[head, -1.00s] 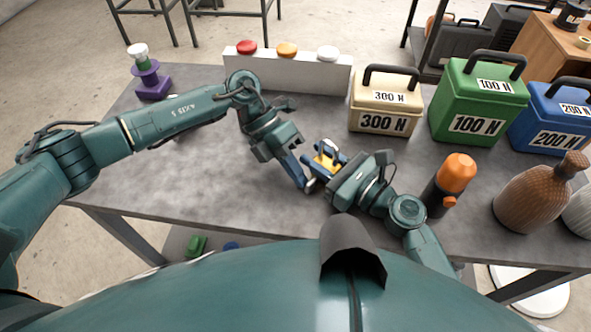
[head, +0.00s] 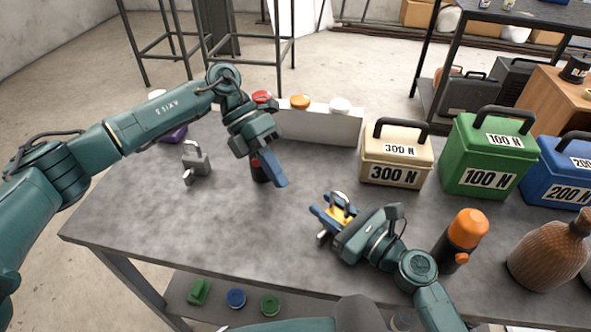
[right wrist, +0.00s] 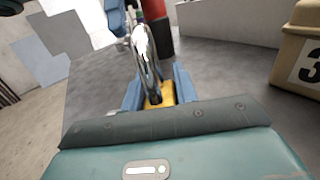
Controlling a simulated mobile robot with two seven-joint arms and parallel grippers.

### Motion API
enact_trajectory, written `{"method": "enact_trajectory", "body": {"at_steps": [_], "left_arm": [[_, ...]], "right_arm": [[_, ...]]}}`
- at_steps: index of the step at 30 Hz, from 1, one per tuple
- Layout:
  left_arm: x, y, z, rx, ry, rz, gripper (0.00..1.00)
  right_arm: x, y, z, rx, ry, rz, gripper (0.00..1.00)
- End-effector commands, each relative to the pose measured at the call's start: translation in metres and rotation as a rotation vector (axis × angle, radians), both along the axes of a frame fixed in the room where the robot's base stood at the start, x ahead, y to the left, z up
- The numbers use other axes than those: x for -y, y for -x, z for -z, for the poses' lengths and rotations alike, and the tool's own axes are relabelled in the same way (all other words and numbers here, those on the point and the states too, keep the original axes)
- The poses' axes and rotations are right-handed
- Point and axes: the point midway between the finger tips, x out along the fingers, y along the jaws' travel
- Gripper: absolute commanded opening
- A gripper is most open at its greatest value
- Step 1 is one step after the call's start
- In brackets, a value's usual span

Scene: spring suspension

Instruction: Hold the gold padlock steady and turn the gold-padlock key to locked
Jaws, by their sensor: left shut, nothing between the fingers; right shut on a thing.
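The gold padlock (head: 342,215) is at the middle of the grey table, with its silver shackle upward. It also shows in the right wrist view (right wrist: 166,94), with the shackle (right wrist: 148,55) in front of it. My right gripper (head: 334,216) is shut on the padlock's body, a blue finger on each side. A small grey piece (head: 323,238), seemingly the key, sticks out at the padlock's lower left; its turn angle is too small to tell. My left gripper (head: 276,176) is shut and empty, above the table and apart from the padlock, up and left of it.
A grey padlock (head: 197,160) stands at the left. A red and black item (head: 258,171) is behind my left fingers. A white block with coloured buttons (head: 318,126) and the weights (head: 396,160) line the back. An orange-topped cylinder (head: 464,232) is near my right arm.

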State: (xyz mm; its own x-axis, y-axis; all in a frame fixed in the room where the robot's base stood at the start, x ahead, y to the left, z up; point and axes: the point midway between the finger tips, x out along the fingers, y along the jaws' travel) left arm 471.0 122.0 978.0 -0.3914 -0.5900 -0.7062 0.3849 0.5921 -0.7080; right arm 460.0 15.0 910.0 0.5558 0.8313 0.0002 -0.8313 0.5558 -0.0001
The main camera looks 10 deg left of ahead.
Motion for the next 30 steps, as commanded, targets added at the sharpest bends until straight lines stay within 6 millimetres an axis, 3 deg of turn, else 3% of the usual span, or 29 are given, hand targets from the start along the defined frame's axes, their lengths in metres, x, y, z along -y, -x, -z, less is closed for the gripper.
{"method": "enact_trajectory", "body": {"at_steps": [7, 8, 17, 26, 30], "left_arm": [[-0.001, -0.001, -0.001, 0.001, 0.0, -0.001, 0.0], [-0.001, -0.001, -0.001, 0.001, 0.0, -0.001, 0.0], [-0.001, -0.001, -0.001, 0.0, 0.0, -0.001, 0.0], [-0.001, -0.001, 0.0, 0.0, 0.0, -0.001, 0.0], [-0.001, -0.001, -0.001, 0.0, 0.0, -0.001, 0.0]], "right_arm": [[0.001, 0.0, 0.001, -0.001, 0.002, 0.001, 0.0], [0.001, 0.0, 0.001, -0.001, 0.002, 0.001, 0.3], [0.0, 0.0, 0.001, -0.001, 0.001, 0.0, 0.54], [0.001, 0.001, 0.0, -0.001, 0.001, 0.0, 0.54], [0.011, 0.007, 0.001, -0.001, 0.0, 0.002, 0.54]]}}
